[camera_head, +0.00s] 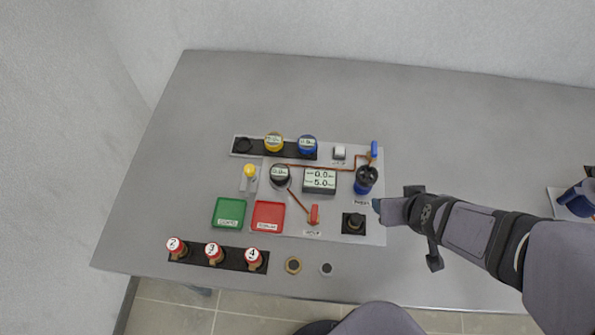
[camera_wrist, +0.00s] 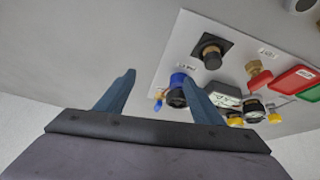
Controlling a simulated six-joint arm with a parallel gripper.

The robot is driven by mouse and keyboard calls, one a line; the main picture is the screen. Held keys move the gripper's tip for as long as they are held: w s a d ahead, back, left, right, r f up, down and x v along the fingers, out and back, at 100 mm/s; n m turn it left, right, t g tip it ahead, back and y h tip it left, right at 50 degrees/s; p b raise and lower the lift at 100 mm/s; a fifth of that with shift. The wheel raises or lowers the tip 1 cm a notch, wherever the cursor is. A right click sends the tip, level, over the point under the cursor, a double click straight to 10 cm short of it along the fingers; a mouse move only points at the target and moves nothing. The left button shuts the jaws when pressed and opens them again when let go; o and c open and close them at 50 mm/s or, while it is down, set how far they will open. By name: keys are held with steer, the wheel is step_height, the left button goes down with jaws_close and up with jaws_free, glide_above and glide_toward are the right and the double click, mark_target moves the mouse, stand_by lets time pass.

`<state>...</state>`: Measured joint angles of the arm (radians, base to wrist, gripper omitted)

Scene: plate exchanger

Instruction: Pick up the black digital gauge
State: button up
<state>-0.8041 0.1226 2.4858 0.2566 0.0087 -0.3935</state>
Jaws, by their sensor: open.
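The black digital gauge (camera_head: 281,173) is round with a pale display face. It stands on the light panel (camera_head: 345,220), left of the white two-line display box (camera_head: 319,181). In the wrist view a dark round gauge with a pale face (camera_wrist: 254,109) appears to be the same one, right of my fingers. My gripper (camera_head: 377,206) is at the panel's right edge in the head view, apart from the gauge.
A blue container with a black top (camera_head: 366,180) stands between my gripper and the gauge's side. A black knob (camera_head: 354,222) and red valve handle (camera_head: 314,214) stand nearby. Yellow (camera_head: 274,142) and blue gauges (camera_head: 307,144) sit behind. Green (camera_head: 229,212) and red trays (camera_head: 267,216) lie front left.

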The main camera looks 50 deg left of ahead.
mark_target(280, 173)
steer(key=s+a+y+b, duration=0.1)
steer(key=s+a, duration=0.3)
steer(key=a, duration=0.1)
steer(key=s+a+f+n+t+y+b, duration=0.1)
steer(key=s+a+y, duration=0.1)
steer(key=s+a, duration=0.2)
steer(key=s+a+f+y+b, duration=0.1)
steer(key=s+a, duration=0.3)
steer(key=a, duration=0.4)
steer(key=shift+a+n+t+y, duration=0.2)
steer(key=shift+n+t+y, duration=0.2)
steer(key=shift+m+t+y, duration=0.6)
steer(key=shift+m+y, duration=0.1)
steer(key=s, duration=0.1)
steer(key=s+a+b, duration=0.1)
steer(key=s, duration=0.1)
steer(key=s+a+f+b, duration=0.1)
steer(key=shift+s, duration=0.15)
steer(key=shift+s+r+m+t+y+b, duration=0.1)
steer(key=shift+s+m+t+y+b, duration=0.25)
steer(key=shift+s, duration=0.3)
steer(key=shift+w+a, duration=0.1)
steer(key=shift+p+x, duration=0.65)
steer(key=shift+x, duration=0.9)
steer(key=shift+p+x, duration=0.55)
steer(key=shift+x, duration=1.5)
steer(key=shift+r, duration=0.1)
